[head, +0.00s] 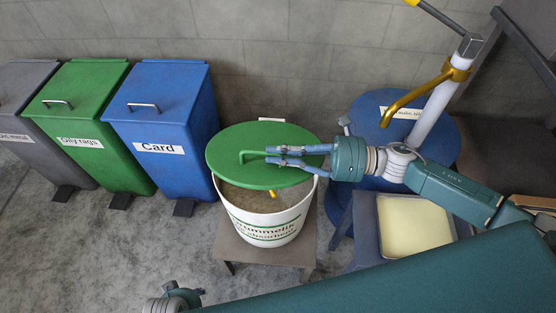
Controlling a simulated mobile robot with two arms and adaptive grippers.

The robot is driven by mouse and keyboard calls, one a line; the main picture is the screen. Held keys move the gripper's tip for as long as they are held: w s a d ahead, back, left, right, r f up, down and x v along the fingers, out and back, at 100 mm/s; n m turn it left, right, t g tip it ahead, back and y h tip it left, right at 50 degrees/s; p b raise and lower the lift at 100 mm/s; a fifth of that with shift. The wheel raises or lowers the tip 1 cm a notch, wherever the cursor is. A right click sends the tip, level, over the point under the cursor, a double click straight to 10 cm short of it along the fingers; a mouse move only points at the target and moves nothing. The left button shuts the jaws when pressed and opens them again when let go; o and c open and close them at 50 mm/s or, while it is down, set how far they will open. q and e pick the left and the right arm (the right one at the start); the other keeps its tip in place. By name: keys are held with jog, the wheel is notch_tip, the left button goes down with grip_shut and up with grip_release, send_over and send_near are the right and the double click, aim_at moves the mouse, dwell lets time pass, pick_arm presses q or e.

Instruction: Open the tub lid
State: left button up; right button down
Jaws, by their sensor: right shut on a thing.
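The white tub (265,222) stands on a low stand in the middle of the head view. Its round green lid (255,175) is raised and tilted, with the front edge clear of the rim. Grey-brown granules (236,197) show in the gap, with a yellow handle-like piece (273,192) among them. My right gripper (274,156) comes in from the right over the lid, shut on the lid's green bar handle (246,156). The back of the lid by the rim is partly hidden. A bit of my left arm shows at the bottom edge; its fingers are out of view.
Grey (22,105), green (88,125) and blue (160,115) bins stand to the left. A blue drum (440,140) with a yellow-spouted pump (415,95) stands at right, near a tray with a pale yellow surface (412,225). A large teal surface (430,285) crosses the lower right.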

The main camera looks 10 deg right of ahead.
jog(key=r, duration=0.1)
jog(key=w+r+m, duration=0.1)
jog(key=w+d+r+m+p, duration=0.1)
jog(key=shift+w+r, duration=0.25)
jog(key=shift+r, duration=0.15)
pick_arm(q)
jog(key=s+f, duration=0.3)
jog(key=f, duration=0.2)
jog(key=shift+s+a, duration=0.25)
pick_arm(e)
jog(key=shift+w+d+r, duration=0.2)
jog(key=shift+w+r, duration=0.5)
jog(key=shift+r, duration=0.05)
pick_arm(q)
jog(key=shift+f, duration=0.1)
